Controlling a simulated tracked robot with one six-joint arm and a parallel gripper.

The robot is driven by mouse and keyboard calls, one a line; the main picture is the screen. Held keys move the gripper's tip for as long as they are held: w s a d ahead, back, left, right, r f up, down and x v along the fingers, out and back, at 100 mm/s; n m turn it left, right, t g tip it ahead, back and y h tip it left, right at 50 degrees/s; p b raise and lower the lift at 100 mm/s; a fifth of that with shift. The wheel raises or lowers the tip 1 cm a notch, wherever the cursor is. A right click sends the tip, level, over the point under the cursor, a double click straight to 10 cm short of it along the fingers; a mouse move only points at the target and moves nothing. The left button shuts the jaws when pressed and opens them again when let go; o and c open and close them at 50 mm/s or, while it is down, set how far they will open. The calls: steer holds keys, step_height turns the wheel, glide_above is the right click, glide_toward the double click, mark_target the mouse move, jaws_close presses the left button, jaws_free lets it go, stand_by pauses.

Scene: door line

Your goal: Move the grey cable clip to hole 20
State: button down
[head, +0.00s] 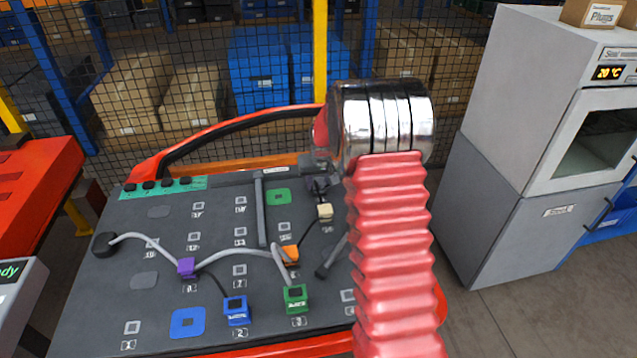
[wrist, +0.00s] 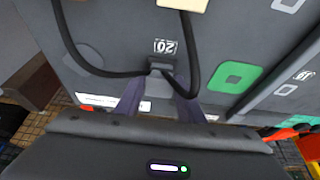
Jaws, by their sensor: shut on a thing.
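The grey cable clip (wrist: 160,64) is between the fingertips of my gripper (wrist: 160,82) in the wrist view, with a black cable looping to it from both sides. It is right by the printed 20, which appears upside down. The hole itself is hidden, so I cannot tell whether the clip is seated or just above it. In the head view my gripper (head: 318,187) is at the far right part of the dark board (head: 150,300), partly hidden by my arm; the clip is not clear there.
A cream clip (head: 325,212) is just in front of my gripper. Orange (head: 289,254), purple (head: 187,268), blue (head: 236,310) and green (head: 296,298) clips stand on the board with cables between them. A raised grey bar (head: 261,212) is left of my gripper.

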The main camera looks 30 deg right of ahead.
steer(key=c, duration=1.1)
jaws_free()
steer(key=v, duration=1.3)
steer(key=shift+s+r, duration=0.15)
steer(key=shift+r, duration=0.1)
steer(key=shift+a, duration=0.1)
